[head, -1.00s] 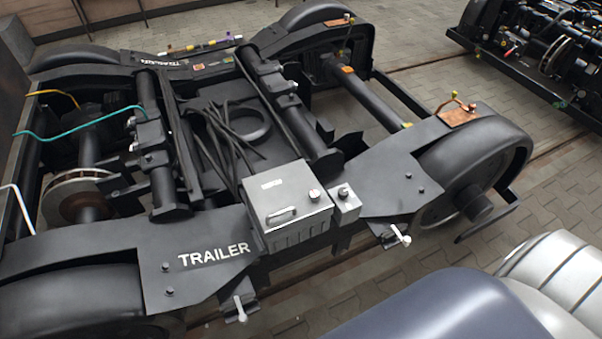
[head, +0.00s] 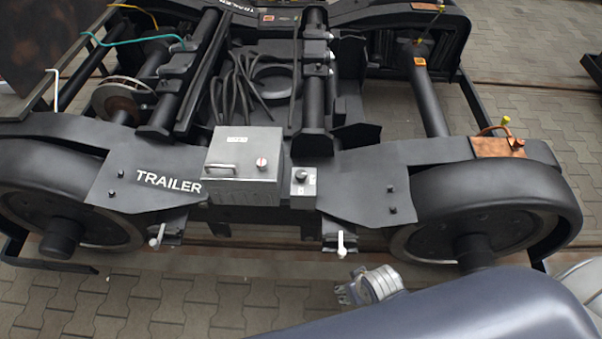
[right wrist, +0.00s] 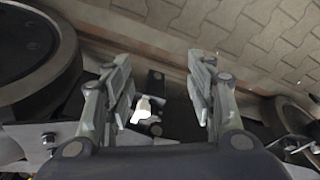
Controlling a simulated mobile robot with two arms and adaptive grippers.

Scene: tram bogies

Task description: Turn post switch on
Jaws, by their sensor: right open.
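A small grey switch box (head: 303,181) with a dark knob is mounted on the bogie's near side, right of a larger grey cabinet (head: 242,158) with a handle and a red-and-white rotary knob (head: 261,162). Which one is the post switch is not labelled legibly. My right gripper (head: 347,292) is low in front of the bogie, below and right of the small box and apart from it. In the right wrist view its two fingers (right wrist: 163,62) are spread with nothing gripped. A white lever (right wrist: 142,110) shows between them, farther off. My left gripper is out of view.
The black bogie frame marked TRAILER (head: 130,190) has wheels at both ends. White levers hang under it at left (head: 157,236) and right (head: 341,244). A copper plate (head: 497,147) sits at right. The paved floor (head: 180,300) in front is clear.

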